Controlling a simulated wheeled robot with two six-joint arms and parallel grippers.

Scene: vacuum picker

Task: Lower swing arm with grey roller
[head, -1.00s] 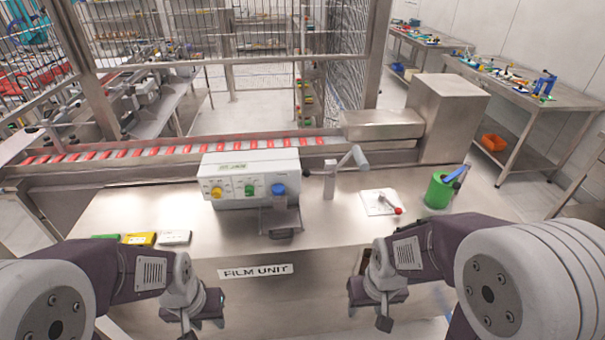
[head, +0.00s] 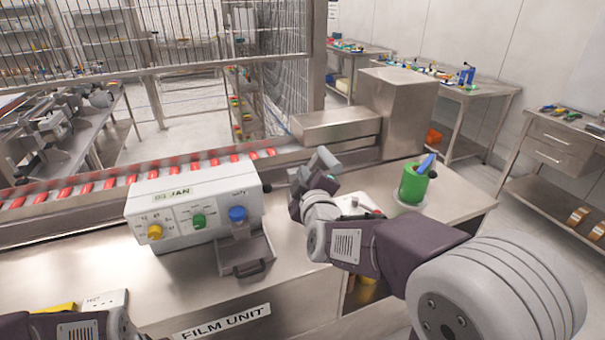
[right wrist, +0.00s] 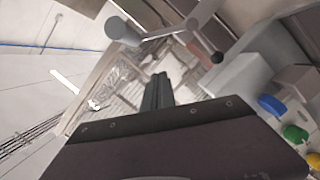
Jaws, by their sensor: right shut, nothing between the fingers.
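The swing arm's grey roller (head: 324,160) stands raised above the film unit's bench, just right of the control box. My right gripper (head: 296,180) is up close beside the roller. In the right wrist view its fingers (right wrist: 158,92) are shut and empty, pointing below and right of the roller; I see no clear contact. The gripper hides the arm's post in the head view. My left gripper is out of view.
The control box (head: 195,205) with coloured knobs stands left of my right gripper, a metal tray (head: 245,255) before it. A conveyor (head: 100,190) with red packs runs behind.

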